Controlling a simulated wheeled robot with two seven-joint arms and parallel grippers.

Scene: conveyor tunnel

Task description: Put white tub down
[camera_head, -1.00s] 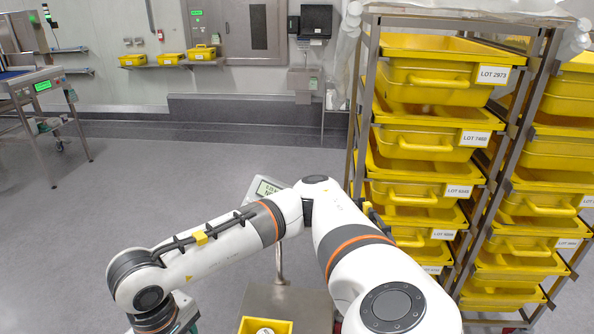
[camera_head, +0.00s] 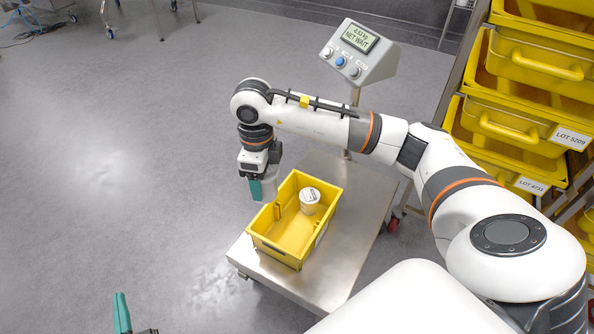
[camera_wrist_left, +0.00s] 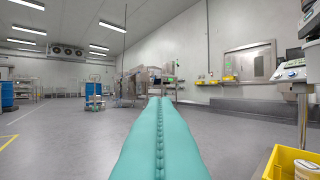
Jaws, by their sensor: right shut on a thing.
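My right gripper (camera_head: 258,188) is shut on a white tub (camera_head: 270,182) and holds it beside the left rim of the yellow bin (camera_head: 284,246); the teal fingers partly hide the tub. Another white tub (camera_head: 309,197) with a printed lid stands upright inside the bin, toward its far right corner. The rest of the bin is empty. My left gripper (camera_head: 121,312) is at the bottom left, well away from the bin. In the left wrist view its teal fingers (camera_wrist_left: 160,140) lie together with nothing between them.
The bin stands on a steel scale platform (camera_head: 345,255). The scale display (camera_head: 358,38) on a post behind reads a net weight. A rack of yellow crates (camera_head: 525,120) stands at the right.

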